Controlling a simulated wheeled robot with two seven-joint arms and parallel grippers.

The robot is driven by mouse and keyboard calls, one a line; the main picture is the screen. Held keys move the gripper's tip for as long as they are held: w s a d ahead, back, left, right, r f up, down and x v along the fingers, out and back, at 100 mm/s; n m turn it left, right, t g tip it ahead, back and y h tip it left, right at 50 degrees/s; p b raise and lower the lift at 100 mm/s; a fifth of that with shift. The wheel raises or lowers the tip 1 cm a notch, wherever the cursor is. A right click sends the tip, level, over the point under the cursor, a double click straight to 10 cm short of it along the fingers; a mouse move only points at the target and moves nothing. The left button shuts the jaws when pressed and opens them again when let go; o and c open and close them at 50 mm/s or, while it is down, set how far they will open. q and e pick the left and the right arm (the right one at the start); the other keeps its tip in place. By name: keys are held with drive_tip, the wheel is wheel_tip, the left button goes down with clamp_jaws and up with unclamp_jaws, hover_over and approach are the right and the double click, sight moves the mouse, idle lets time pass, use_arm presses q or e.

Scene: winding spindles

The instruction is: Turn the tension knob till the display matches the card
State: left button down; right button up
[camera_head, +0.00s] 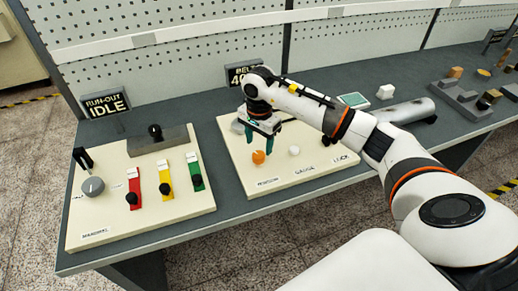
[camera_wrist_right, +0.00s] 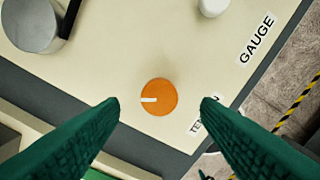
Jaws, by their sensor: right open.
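The orange tension knob (camera_head: 258,157) stands on the cream panel (camera_head: 240,178), beside a label at the front edge. In the right wrist view the knob (camera_wrist_right: 160,98) shows a white pointer mark directed left. My right gripper (camera_head: 260,141) is over the knob with its green fingers pointing down. In the wrist view the open fingertips (camera_wrist_right: 161,103) lie on either side of the knob, with gaps between. A black display sign (camera_head: 240,76) behind the panel reads "BEL" and "40", its right part hidden by my arm. I cannot make out the card. My left gripper is not in view.
A white gauge knob (camera_head: 294,150) stands right of the orange one. The left panel (camera_head: 130,230) carries a grey dial, a black lever and red, yellow and green sliders. A sign (camera_head: 106,103) reads "RUN-OUT IDLE". Blocks (camera_head: 470,97) stand at the far right.

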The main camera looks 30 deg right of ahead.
sight(259, 154)
wheel_tip(259, 154, down, 5)
drive_tip(key=shift+r+p, duration=0.1)
drive_tip(key=shift+p, duration=0.4)
drive_tip(key=c, duration=1)
drive_tip(key=shift+m, duration=0.3)
